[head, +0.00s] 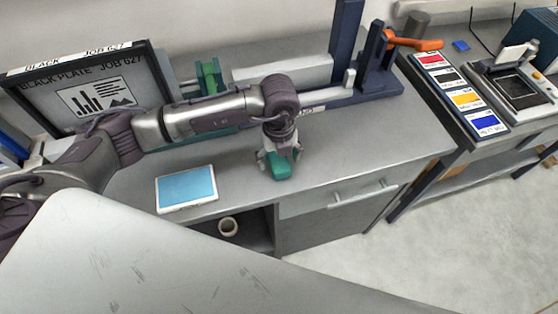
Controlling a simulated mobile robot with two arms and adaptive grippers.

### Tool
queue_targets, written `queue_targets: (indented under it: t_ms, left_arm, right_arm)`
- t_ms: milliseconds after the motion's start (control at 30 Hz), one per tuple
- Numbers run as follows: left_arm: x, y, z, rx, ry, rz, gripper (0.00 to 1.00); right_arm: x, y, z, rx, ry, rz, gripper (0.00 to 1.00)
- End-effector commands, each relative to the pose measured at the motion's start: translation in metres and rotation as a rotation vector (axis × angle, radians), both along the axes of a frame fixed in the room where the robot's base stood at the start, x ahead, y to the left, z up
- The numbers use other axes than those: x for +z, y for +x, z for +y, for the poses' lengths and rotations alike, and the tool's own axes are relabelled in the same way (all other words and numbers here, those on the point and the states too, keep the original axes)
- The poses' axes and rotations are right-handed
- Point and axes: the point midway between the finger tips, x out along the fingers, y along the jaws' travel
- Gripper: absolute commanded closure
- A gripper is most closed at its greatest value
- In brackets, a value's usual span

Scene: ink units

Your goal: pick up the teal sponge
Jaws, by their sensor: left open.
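The teal sponge (282,171) lies on the grey counter (345,153), near its front edge. My left gripper (279,156) points down right over the sponge, with its fingers open on either side of it. The fingers hide the sponge's upper part. I cannot tell whether they touch it. My right gripper is not in view.
A tablet with a blue screen (187,188) lies left of the sponge. A framed black plate (92,88) stands behind my left arm. A blue press with an orange handle (415,43) stands at the back. An open shelf below holds a tape roll (228,227).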

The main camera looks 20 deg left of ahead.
Motion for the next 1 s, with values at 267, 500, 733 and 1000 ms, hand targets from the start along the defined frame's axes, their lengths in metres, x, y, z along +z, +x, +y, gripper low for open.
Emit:
queue_targets:
  t_ms: [267,500,733,1000]
  left_arm:
    - [0.000,0.000,0.000,0.000,-0.001,-0.001,0.56]
    - [0.001,0.000,0.000,0.000,-0.001,-0.001,0.75]
    - [0.004,0.001,-0.001,0.000,-0.002,-0.001,0.75]
    - [0.035,0.002,-0.001,-0.001,-0.003,-0.007,0.75]
  right_arm:
    - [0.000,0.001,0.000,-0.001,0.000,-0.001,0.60]
    - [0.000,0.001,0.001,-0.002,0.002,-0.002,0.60]
    - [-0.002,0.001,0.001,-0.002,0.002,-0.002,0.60]
    - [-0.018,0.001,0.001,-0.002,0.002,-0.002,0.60]
